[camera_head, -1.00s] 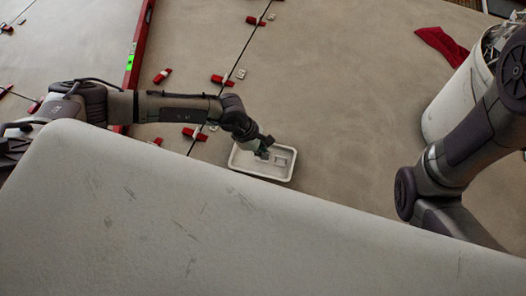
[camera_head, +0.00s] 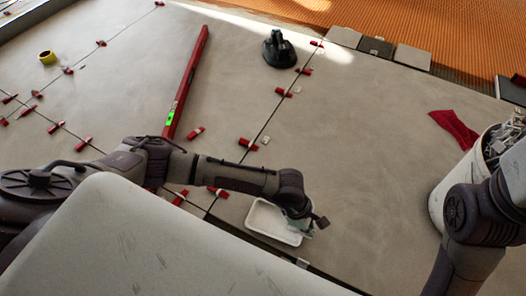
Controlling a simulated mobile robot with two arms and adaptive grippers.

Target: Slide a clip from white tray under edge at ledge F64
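The white tray (camera_head: 256,221) lies on the large grey tiles near the lower middle. My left gripper (camera_head: 312,226) is over the tray's right end, pointing down and right. The fingers are small and partly hidden by the wrist, so I cannot tell whether they hold a clip. A small pale clip (camera_head: 265,140) lies beside a red wedge on the tile joint. Another small pale piece (camera_head: 303,263) shows at the joint below the tray. No label marks ledge F64. My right arm shows at the right edge; its gripper is out of view.
Red wedges (camera_head: 249,144) line the tile joints. A red level (camera_head: 188,80) lies at upper left of centre. A black suction lifter (camera_head: 279,50) stands at the back. A white bucket (camera_head: 440,185) and red cloth (camera_head: 453,128) are at right. The tile right of the tray is clear.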

